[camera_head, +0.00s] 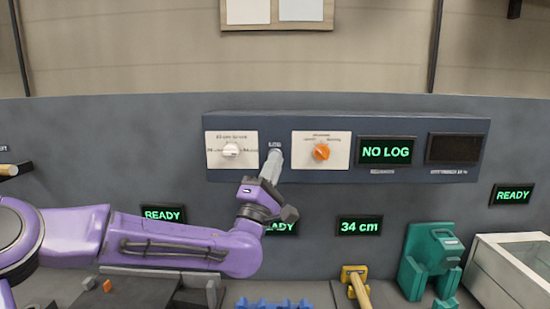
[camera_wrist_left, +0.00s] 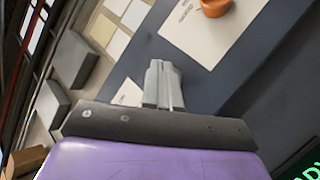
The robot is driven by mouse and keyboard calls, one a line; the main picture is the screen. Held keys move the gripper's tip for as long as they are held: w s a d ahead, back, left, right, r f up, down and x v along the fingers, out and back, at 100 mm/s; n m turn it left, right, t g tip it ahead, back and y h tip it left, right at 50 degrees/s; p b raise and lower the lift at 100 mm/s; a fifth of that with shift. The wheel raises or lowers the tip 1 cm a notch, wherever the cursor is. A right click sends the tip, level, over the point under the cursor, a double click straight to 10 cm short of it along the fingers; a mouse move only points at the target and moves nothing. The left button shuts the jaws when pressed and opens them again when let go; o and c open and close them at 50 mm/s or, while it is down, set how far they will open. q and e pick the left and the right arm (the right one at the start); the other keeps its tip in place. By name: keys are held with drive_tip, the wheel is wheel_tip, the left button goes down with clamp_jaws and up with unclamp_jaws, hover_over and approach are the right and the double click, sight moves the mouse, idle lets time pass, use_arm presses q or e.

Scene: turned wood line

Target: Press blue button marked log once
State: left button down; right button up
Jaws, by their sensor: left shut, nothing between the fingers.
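My left gripper (camera_head: 276,156) is shut and empty. Its grey fingertips are at the panel (camera_head: 380,122), just under the small "LOG" label (camera_head: 275,145). The fingers cover the place below that label, so the blue button is hidden. I cannot tell whether the tips touch it. The left wrist view shows the closed fingers (camera_wrist_left: 163,82) in front of the panel. The display on the panel (camera_head: 387,151) reads "NO LOG" in green. My right gripper is in neither view.
A white knob (camera_head: 231,149) is left of the fingers and an orange knob (camera_head: 321,152) right of them. A dark display (camera_head: 454,149) is at the panel's right.

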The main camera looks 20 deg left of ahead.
use_arm(q)
drive_tip(key=shift+w+a, duration=0.1)
drive_tip(key=shift+w, duration=0.15)
idle(0.3)
drive_tip(key=shift+s, duration=0.1)
drive_tip(key=shift+s+d+b, duration=0.2)
drive_tip(key=shift+s+b, duration=0.35)
drive_tip(key=shift+s, duration=0.1)
drive_tip(key=shift+s, duration=0.1)
drive_tip(key=shift+s+d+b, duration=0.25)
drive_tip(key=shift+s+b, duration=0.15)
drive_tip(key=shift+s, duration=0.35)
drive_tip(key=shift+s+d+b, duration=0.2)
drive_tip(key=shift+s+b, duration=0.15)
drive_tip(key=shift+s, duration=0.45)
drive_tip(key=shift+s+d+b, duration=0.25)
drive_tip(key=shift+s+b, duration=0.15)
drive_tip(key=shift+s, duration=0.35)
